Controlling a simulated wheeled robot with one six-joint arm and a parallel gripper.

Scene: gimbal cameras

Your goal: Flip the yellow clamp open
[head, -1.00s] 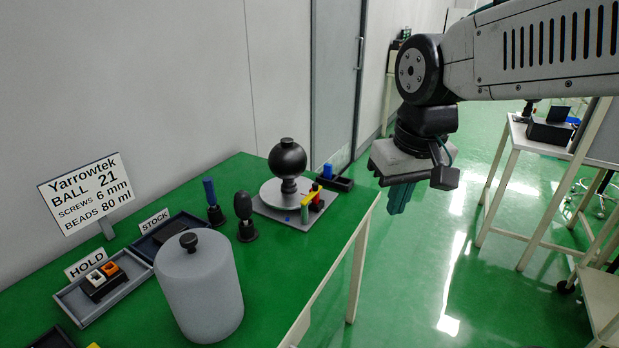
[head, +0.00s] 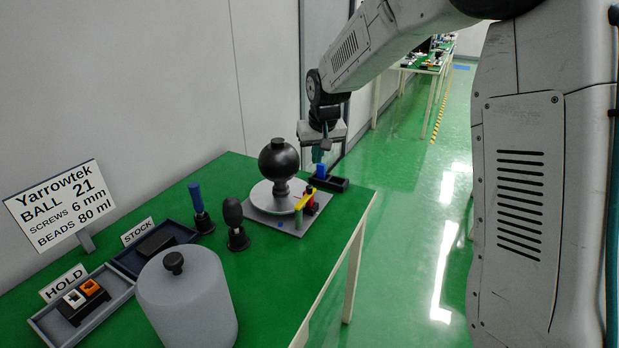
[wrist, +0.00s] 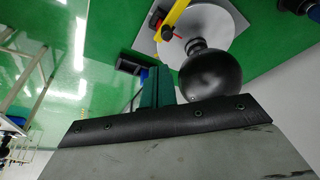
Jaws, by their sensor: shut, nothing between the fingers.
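The yellow clamp (head: 305,198) is a short bar beside a red block on the grey base plate (head: 272,222), right of the white round disc and the black ball (head: 279,159). In the wrist view the yellow clamp (wrist: 174,18) shows at the top, lying slantwise next to the disc, with the ball (wrist: 212,76) nearer the camera. My gripper (head: 318,155) is shut and empty. It hangs above the far right end of the table, behind and to the right of the ball, apart from the clamp. In the wrist view the teal fingers (wrist: 157,88) point toward the table.
A blue-handled tool (head: 196,197), a dark knob tool (head: 233,214) and a grey lidded canister (head: 187,300) stand left. The table's right edge is close to the plate.

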